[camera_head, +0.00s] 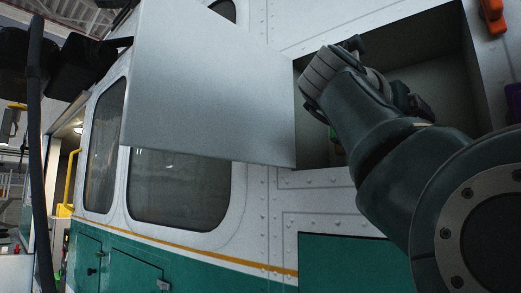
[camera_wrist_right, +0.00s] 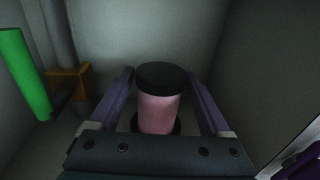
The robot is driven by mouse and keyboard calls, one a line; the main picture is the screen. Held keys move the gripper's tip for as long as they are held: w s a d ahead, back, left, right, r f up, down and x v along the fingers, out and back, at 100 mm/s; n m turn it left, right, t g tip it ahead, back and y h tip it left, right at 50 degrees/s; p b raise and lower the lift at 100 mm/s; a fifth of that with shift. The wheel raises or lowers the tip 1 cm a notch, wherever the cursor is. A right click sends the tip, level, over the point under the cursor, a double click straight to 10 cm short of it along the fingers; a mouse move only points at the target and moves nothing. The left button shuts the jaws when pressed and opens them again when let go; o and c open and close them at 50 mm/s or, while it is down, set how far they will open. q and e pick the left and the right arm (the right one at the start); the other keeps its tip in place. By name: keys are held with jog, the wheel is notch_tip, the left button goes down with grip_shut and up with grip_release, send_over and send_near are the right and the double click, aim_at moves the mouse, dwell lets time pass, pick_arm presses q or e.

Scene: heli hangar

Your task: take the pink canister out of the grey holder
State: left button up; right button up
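The pink canister (camera_wrist_right: 159,112) with a black lid stands in the middle of the right wrist view, inside a grey compartment. My right gripper (camera_wrist_right: 159,74) is open, with one purple finger on each side of the canister. Small gaps seem to show between fingers and canister; I cannot tell whether either touches. A dark rim shows around the canister's lower part, above the gripper body. I cannot tell whether it belongs to the grey holder. In the head view my right arm reaches into the compartment and hides the canister. My left gripper is not in view.
A green cylinder (camera_wrist_right: 24,75) stands at the left beside a brown bracket (camera_wrist_right: 70,82). The compartment's walls (camera_head: 444,55) are close around my right arm. An open grey door panel (camera_head: 210,85) stands out left of the opening, on the white and green helicopter side.

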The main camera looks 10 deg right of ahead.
jog(key=c, duration=1.2)
jog(key=shift+r, duration=0.2)
